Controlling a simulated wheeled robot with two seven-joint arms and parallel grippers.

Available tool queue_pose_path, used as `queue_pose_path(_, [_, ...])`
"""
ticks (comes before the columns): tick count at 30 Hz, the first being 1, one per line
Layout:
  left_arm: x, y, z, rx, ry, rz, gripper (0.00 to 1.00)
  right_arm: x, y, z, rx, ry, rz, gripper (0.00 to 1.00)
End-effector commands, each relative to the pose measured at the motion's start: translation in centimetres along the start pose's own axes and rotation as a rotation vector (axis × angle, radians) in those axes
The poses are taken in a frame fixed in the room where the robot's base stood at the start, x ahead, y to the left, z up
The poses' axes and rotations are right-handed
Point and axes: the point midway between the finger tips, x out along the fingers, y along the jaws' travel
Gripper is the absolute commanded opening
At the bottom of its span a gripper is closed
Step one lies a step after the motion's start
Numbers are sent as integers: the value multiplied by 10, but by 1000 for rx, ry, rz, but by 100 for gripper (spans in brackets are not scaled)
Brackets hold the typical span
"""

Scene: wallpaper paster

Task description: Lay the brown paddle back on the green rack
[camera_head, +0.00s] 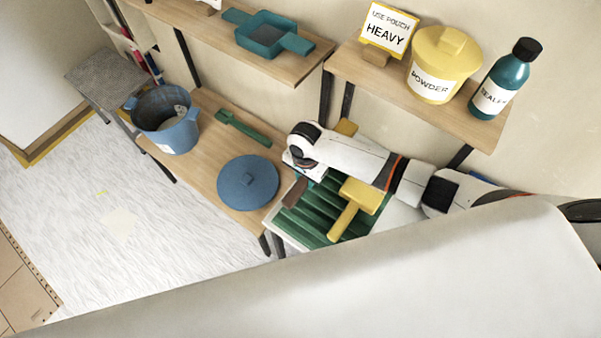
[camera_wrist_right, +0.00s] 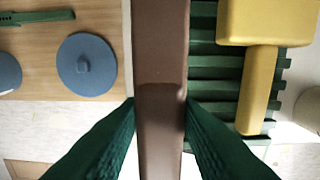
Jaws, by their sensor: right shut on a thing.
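My right gripper (camera_head: 308,179) is above the left part of the green rack (camera_head: 308,217) in the head view. In the right wrist view its green fingers (camera_wrist_right: 160,106) are shut on the brown paddle (camera_wrist_right: 159,50), one on each side. The paddle runs lengthwise through that view, over the rack's left edge; the rack's slats (camera_wrist_right: 207,75) show to its right. In the head view only a short part of the paddle (camera_head: 295,192) shows below the gripper; the rest is hidden by my arm. I cannot tell whether it touches the rack. My left gripper is not in view.
A yellow paddle (camera_head: 358,199) lies on the rack, right of the gripper. On the wooden bench left of it are a blue lid (camera_head: 248,183), a green tool (camera_head: 243,128) and a blue pot (camera_head: 166,124). Shelves (camera_head: 410,91) with a yellow tub (camera_head: 440,65) and teal bottle (camera_head: 497,92) stand behind.

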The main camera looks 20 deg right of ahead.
Motion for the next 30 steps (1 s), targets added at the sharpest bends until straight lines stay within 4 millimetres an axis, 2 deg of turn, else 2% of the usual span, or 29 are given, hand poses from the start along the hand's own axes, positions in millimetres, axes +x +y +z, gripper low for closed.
queue_pose_path(5, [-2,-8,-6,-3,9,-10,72,-1,0,0,1,1,1,1])
queue_pose_path(10, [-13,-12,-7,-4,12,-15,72,-5,1,0,3,-1,0,1])
queue_pose_path(21, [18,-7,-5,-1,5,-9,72,44,1,-1,3,-2,0,1])
queue_pose_path(30, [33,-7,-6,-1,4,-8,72,70,1,-1,2,-2,0,1])
